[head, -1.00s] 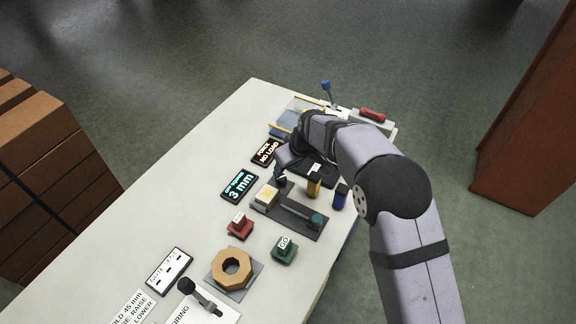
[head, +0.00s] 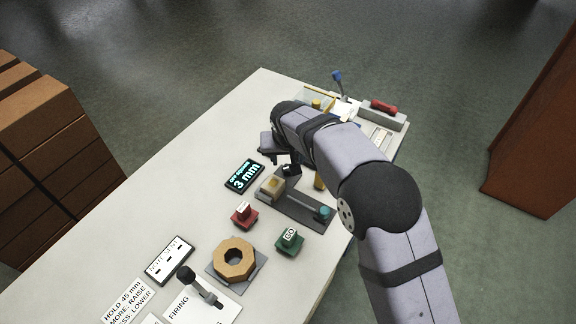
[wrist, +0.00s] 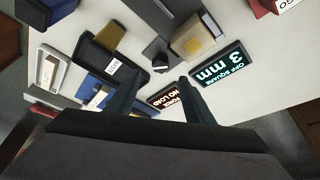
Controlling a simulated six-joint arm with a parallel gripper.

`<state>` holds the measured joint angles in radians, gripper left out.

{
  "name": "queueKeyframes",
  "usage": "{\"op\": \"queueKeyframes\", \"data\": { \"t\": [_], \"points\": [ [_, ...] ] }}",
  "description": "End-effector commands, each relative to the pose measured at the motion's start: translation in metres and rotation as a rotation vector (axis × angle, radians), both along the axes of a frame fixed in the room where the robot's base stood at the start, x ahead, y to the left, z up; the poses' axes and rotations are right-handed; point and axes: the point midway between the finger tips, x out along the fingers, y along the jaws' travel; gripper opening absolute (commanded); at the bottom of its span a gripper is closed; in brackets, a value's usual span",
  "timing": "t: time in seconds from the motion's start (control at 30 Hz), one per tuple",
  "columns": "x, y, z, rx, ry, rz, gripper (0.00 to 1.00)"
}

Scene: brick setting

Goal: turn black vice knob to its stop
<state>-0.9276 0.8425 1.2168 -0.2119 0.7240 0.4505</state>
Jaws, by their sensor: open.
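The black knob (head: 291,170) has a pale mark on top and sits at the far end of the dark grey vice base (head: 298,207). A tan block (head: 272,188) rests on the vice beside it. In the wrist view the knob (wrist: 160,63) lies just beyond the gap between my fingertips, with the tan block (wrist: 193,40) to its right. My gripper (wrist: 158,82) is open and empty, its fingers apart and not visibly touching the knob. In the head view my wrist hides most of the gripper.
A lit display (head: 244,176) reads "OFF SQUARE 3 mm". A second display (wrist: 166,101) reads "NO LOAD". A red button (head: 244,216), a green GO button (head: 289,241) and a tan octagonal ring (head: 234,260) stand nearer. A blue-topped lever (head: 338,80) stands at the far end.

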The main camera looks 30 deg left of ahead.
Motion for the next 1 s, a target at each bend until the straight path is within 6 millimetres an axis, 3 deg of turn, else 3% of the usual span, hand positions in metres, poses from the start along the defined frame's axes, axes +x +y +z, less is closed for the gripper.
{"op": "queueKeyframes", "data": {
  "t": [0.37, 1.0],
  "points": [
    [0.002, 0.001, -0.006, 0.017, 0.013, -0.049, 0.48],
    [0.022, 0.014, -0.064, 0.017, 0.013, -0.048, 0.48]
  ]
}}
